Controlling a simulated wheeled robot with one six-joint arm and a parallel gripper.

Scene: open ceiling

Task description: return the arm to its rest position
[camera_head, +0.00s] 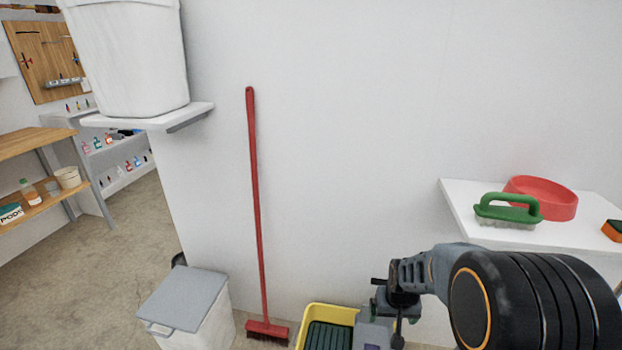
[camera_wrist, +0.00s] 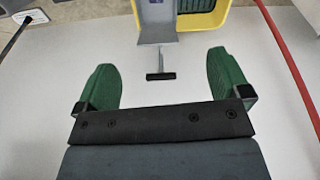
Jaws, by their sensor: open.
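My arm (camera_head: 530,298) reaches in from the lower right corner in the head view, in front of the white wall. Its far end is small and partly overlaps the grey part of the yellow bucket (camera_head: 312,312), so the fingers are hard to make out there. In the wrist view my gripper (camera_wrist: 160,82) has its two green fingers spread wide apart. Nothing is held between them. The grey wringer handle (camera_wrist: 161,62) of the bucket shows beyond the gap, against the white wall.
A white shelf (camera_head: 465,222) with a green brush (camera_head: 508,208), red bowl (camera_head: 541,197) and sponge (camera_head: 613,230) is at right, behind my arm. A red broom (camera_head: 256,200) leans on the wall. A lidded bin (camera_head: 185,300) stands left; open floor (camera_head: 120,260) lies beyond.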

